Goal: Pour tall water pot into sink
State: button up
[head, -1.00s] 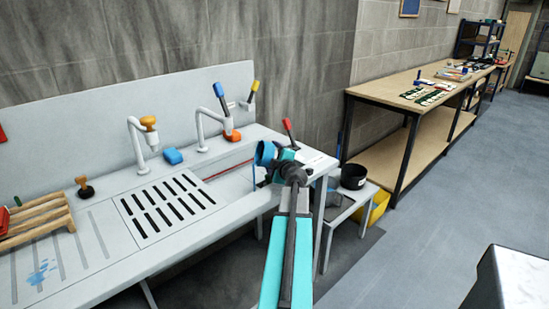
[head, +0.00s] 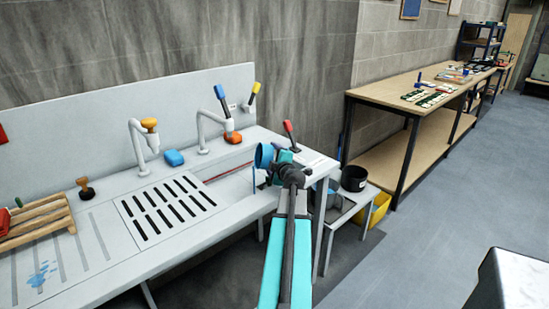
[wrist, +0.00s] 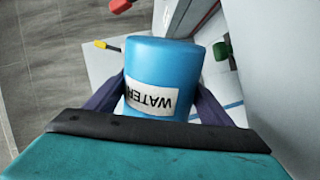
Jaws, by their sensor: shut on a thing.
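A blue pot (head: 264,155) with a white WATER label is in my gripper (head: 280,163), above the right part of the white sink counter (head: 235,163). In the wrist view the blue pot (wrist: 165,62) fills the middle, between the two dark fingers of my gripper (wrist: 160,108). The label reads upside down there. In the head view the pot is tipped, its round end facing left. A thin blue streak runs down below it over the sink area. My arm hides part of the counter's right end. The pot's inside is not clear.
Two white taps (head: 140,140) stand behind a slotted drain grid (head: 167,207). A blue sponge (head: 174,158) lies near them. A wooden rack (head: 38,222) is at left. A black pot (head: 354,178) stands on a low stool at right. The floor at right is open.

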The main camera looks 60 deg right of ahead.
jog(key=shift+w+a+r+n+p, duration=0.45)
jog(key=shift+n+p, duration=0.15)
jog(key=shift+p, duration=0.6)
jog(key=shift+w+a+r+n+g+h+p, duration=0.15)
jog(key=shift+r+n+p, duration=0.15)
jog(key=shift+p, duration=0.3)
jog(key=shift+w+r+n+g+h+p, duration=0.15)
jog(key=shift+n+p, duration=0.15)
jog(key=shift+p, duration=0.3)
jog(key=shift+s, duration=0.1)
dwell(1.3)
